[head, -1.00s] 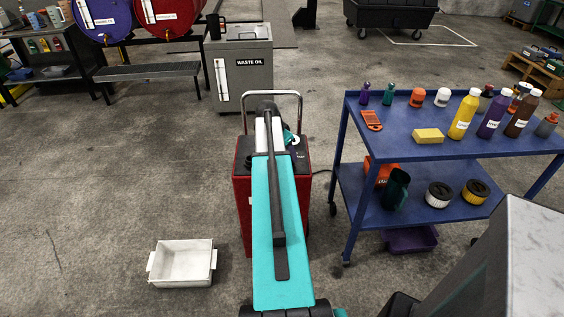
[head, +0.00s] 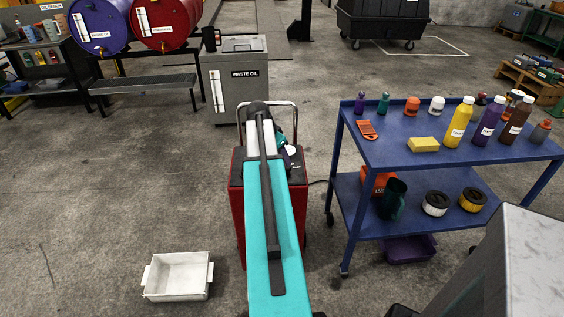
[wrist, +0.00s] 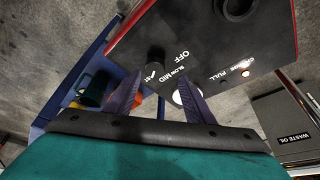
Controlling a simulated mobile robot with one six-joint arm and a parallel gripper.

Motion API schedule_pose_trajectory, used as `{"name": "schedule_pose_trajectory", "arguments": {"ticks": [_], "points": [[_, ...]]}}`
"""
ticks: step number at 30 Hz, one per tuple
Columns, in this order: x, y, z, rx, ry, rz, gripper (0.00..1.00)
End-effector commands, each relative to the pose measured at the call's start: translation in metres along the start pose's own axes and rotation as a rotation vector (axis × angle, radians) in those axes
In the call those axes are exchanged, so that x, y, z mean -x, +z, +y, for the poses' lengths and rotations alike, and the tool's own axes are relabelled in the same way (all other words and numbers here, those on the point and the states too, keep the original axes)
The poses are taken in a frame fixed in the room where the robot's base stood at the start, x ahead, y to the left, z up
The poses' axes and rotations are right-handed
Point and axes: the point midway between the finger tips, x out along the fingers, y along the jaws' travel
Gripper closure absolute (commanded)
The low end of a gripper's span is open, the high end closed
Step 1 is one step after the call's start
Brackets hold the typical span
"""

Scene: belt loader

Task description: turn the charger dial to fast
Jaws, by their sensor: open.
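The charger (head: 237,212) is a red cabinet with a black top, standing behind my teal arm in the head view. In the wrist view its black panel (wrist: 215,45) carries the words OFF, SLOW and MID and a partly hidden label, with a FULL label farther right. A dark round piece (wrist: 155,59) sits nearby. My gripper (wrist: 158,97) is open, its two purple fingers pointing at the panel. Contact with the dial cannot be told.
A blue cart (head: 390,152) with bottles stands close on the right. A grey waste oil bin (head: 232,92) is behind the charger. A white tray (head: 178,290) lies on the floor at left. A grey block (head: 525,265) fills the lower right.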

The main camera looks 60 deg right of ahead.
Motion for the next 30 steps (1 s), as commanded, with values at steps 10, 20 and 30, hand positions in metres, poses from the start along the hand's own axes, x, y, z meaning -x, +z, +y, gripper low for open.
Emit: {"name": "schedule_pose_trajectory", "arguments": {"ticks": [10, 20, 30], "points": [[0.045, 0.001, -0.001, 0.001, -0.002, 0.000, 0.52], [0.081, 0.001, 0.000, 0.000, -0.003, 0.000, 0.52], [0.091, 0.001, 0.000, 0.001, -0.002, -0.001, 0.52]]}}
